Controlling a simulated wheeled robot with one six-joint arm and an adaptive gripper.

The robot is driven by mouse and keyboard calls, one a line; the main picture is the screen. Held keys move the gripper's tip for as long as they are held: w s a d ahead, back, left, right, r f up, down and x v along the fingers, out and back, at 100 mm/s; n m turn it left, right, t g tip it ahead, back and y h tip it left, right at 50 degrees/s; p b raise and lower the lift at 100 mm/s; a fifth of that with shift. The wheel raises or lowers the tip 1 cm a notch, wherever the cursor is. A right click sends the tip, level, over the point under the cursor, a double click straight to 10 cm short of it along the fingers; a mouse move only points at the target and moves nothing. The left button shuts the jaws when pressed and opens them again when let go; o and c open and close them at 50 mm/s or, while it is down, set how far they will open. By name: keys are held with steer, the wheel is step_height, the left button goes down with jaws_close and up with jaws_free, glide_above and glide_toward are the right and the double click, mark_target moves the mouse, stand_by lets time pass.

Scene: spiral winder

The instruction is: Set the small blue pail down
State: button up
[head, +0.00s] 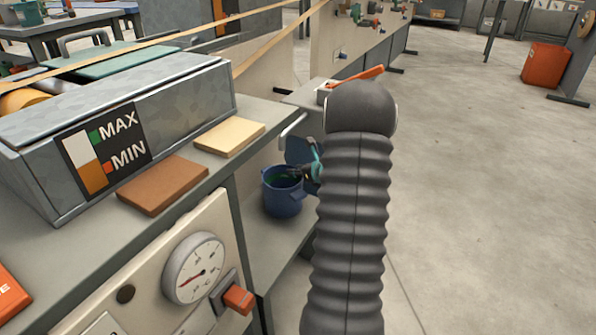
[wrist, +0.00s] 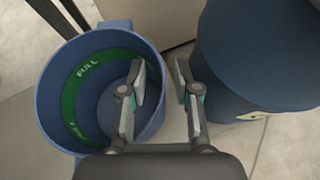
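The small blue pail (head: 283,197) stands upright, apparently on a low grey surface beside the bench; its exact contact underneath is hidden. In the wrist view the pail (wrist: 50,105) fills the left side, with a green band marked FULL inside. My gripper (wrist: 160,72) straddles the pail's right wall, one finger inside and one outside. The fingers are apart, with a gap visible between them and the wall. In the head view my gripper (head: 310,170) is at the pail's right rim, partly hidden by my dark ribbed arm.
A larger dark blue container (wrist: 255,60) stands close to the right of my gripper. The bench with the MAX/MIN box (head: 125,130), a brown block (head: 163,185) and a dial gauge (head: 195,268) is at left. Open floor (head: 480,200) lies to the right.

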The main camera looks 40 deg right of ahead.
steer(key=shift+r, duration=0.25)
steer(key=v, duration=1.1)
steer(key=shift+s+p, duration=0.4)
steer(key=shift+s, duration=0.05)
steer(key=shift+r, duration=0.1)
